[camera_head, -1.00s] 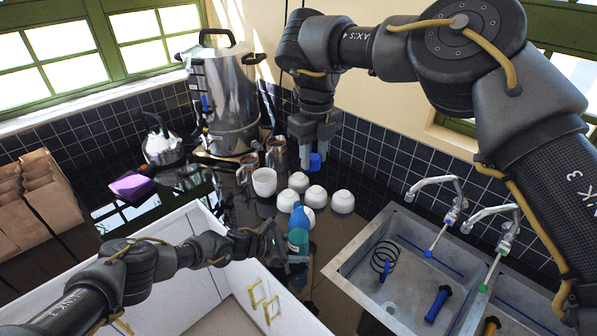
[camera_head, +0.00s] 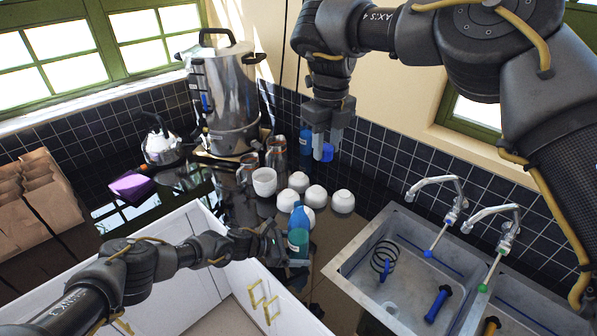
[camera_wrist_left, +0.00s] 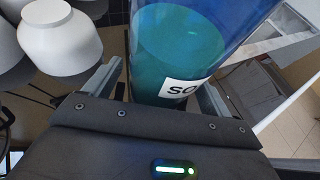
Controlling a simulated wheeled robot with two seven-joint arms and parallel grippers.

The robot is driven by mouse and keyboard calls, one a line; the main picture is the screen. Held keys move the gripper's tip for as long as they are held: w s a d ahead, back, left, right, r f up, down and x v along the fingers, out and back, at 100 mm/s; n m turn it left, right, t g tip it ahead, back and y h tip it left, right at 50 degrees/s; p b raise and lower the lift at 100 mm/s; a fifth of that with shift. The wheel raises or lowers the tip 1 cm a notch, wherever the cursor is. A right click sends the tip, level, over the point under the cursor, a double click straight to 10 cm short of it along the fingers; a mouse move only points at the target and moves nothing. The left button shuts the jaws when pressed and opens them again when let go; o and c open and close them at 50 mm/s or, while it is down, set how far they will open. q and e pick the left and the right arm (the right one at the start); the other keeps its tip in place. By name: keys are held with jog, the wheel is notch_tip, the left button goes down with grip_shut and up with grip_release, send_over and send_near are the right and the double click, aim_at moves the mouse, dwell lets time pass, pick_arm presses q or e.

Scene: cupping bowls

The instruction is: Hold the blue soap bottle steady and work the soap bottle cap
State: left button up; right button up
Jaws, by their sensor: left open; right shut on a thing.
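The blue soap bottle (camera_head: 299,232) stands upright on the dark counter near its front edge, left of the sink. Its body shows blue over teal liquid, with a white label in the left wrist view (camera_wrist_left: 180,50). My left gripper (camera_head: 284,246) is open, with a finger on either side of the bottle's lower part; in the left wrist view the bottle stands between the fingers. My right gripper (camera_head: 328,140) is shut on the blue soap bottle cap (camera_head: 327,153), held in the air above and behind the bottle, apart from it.
White bowls (camera_head: 316,195) stand right behind the bottle. Metal mugs (camera_head: 276,152), a large steel urn (camera_head: 225,95) and another blue bottle (camera_head: 306,140) stand further back. The sink (camera_head: 400,265) with taps is at the right. A purple item (camera_head: 131,186) lies at the left.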

pick_arm(q)
jog(key=v, duration=1.2)
